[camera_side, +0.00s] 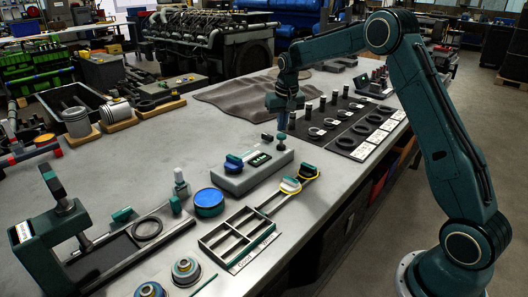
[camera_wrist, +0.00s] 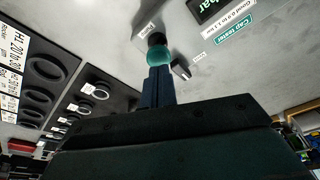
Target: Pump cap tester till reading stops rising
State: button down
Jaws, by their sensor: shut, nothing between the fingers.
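The cap tester (camera_side: 247,178) is a grey box on the bench with a dark display (camera_side: 261,159) in its top. The digits are too small to read. A blue cap (camera_side: 233,164) sits at its left end. At its right end stands a teal pump knob (camera_side: 281,147); it also shows in the wrist view (camera_wrist: 158,56). My gripper (camera_side: 284,127) points down just above the knob, its blue fingers together and empty. In the wrist view the fingertips (camera_wrist: 158,70) overlap the knob's edge; I cannot tell whether they touch it. Part of the display (camera_wrist: 212,8) and a "Cap tester" label (camera_wrist: 235,28) show there.
A blue-topped round tin (camera_side: 209,203) and a sectioned tray (camera_side: 238,240) stand nearer the camera. A dark mat (camera_side: 345,125) with rings and cylinders lies to the right. A grey cloth (camera_side: 240,98) lies behind.

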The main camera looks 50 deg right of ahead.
aim_at(282, 135)
jog(key=shift+f, duration=0.35)
jog(key=shift+f, duration=0.35)
jog(key=shift+f, duration=1.2)
jog(key=shift+r, duration=1.9)
jog(key=shift+r, duration=0.1)
jog(key=shift+r, duration=2.4)
